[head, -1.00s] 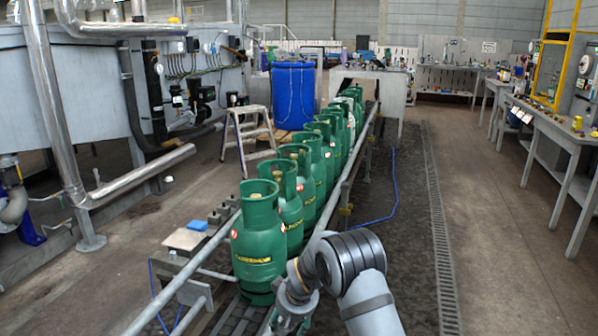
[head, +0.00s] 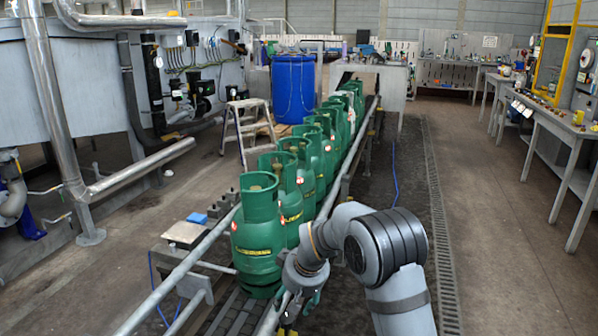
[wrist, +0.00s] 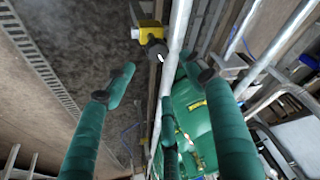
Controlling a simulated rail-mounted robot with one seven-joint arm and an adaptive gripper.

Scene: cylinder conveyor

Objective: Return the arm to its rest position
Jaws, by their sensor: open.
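My arm reaches in from the lower right of the head view, bent at a dark-ringed joint. My gripper (head: 300,308) hangs low beside the near end of the conveyor, right of the front green gas cylinder (head: 258,240). In the wrist view, its teal fingers (wrist: 158,75) are spread apart with nothing held between them. A green cylinder (wrist: 190,115) shows beyond the fingers in that view. I cannot tell the exact gap between gripper and cylinder.
Several green cylinders stand in a row on the conveyor, between metal rails (head: 190,268). A step stool (head: 248,130) and a blue drum (head: 294,90) stand left of it. A workbench (head: 560,130) is at the right. The floor right of the drain grating (head: 443,230) is clear.

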